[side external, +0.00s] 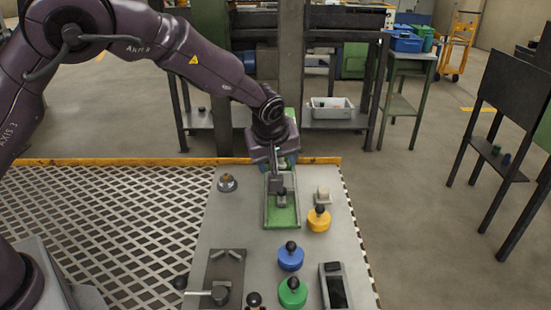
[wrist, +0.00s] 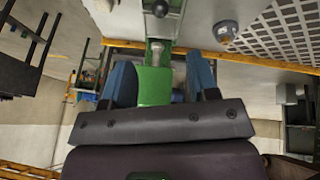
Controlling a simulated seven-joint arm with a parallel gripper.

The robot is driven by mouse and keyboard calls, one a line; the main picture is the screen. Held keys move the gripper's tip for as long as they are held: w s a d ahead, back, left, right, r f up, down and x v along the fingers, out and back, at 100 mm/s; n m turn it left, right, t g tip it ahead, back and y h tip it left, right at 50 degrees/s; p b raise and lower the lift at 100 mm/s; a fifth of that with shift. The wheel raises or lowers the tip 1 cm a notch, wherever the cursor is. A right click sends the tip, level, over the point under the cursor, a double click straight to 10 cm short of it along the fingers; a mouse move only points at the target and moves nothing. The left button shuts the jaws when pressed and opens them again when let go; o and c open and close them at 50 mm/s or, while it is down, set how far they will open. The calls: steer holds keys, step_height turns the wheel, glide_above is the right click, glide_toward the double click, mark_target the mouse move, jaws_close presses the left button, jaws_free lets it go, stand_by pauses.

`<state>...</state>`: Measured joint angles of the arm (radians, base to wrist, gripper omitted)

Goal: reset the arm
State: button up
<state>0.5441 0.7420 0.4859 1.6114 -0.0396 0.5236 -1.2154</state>
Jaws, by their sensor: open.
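My gripper (side external: 279,165) is at the far end of the pale work plate, over a shallow green tray (side external: 284,217). Its blue fingers stand apart in the wrist view, one on each side, and the gripper (wrist: 162,80) is open. A green surface (wrist: 155,88) and a small grey piece (wrist: 155,47) show between and beyond the fingers; I cannot tell whether the fingers touch them. In the side view a small grey block with a dark top (side external: 282,199) is in the tray, close under my gripper. The gripper partly hides the tray's far end.
Yellow (side external: 318,221), blue (side external: 290,259) and green (side external: 292,294) black-knobbed pieces stand on the plate, with a pale block (side external: 322,196), a round metal piece (side external: 227,183), a lever fixture (side external: 222,280) and a dark-centred holder (side external: 336,288). White mesh (side external: 100,215) lies left.

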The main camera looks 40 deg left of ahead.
steer(key=s+a+r+m+h, duration=0.1)
steer(key=s+r+m, duration=0.3)
steer(key=s, duration=0.6)
steer(key=s+a+r+m+t, duration=0.1)
steer(key=s+r+m, duration=0.3)
steer(key=s+r, duration=0.4)
steer(key=s+a+r+m+h, duration=0.1)
steer(key=s+a+r+m, duration=0.2)
steer(key=s, duration=1)
step_height(320, 180, up, 3)
steer(key=shift+m+h, duration=0.3)
steer(key=shift+m, duration=0.1)
steer(key=shift+a, duration=0.1)
